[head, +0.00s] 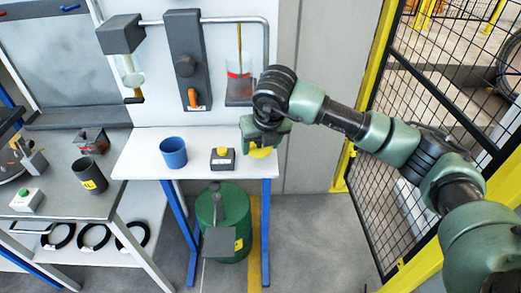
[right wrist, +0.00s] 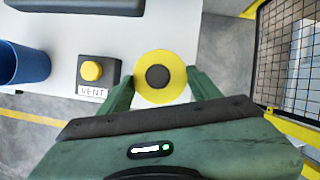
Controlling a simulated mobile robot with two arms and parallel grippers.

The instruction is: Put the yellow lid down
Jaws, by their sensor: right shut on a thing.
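The yellow lid (right wrist: 175,64) is a round disc with a dark knob in its middle. My right gripper (right wrist: 160,83) is shut on it, with one green finger on either side, in the right wrist view. In the head view the right gripper (head: 262,146) is over the right end of the white table (head: 135,160). Only part of the yellow lid (head: 261,152) shows below it there. I cannot tell whether the lid touches the table top. My left gripper is not in view.
A black box with a yellow button (head: 222,158), marked VENT in the right wrist view (right wrist: 92,72), sits left of the lid. A blue cup (head: 173,152) stands further left. A green drum (head: 222,215) is under the table. A mesh fence (head: 430,100) stands at right.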

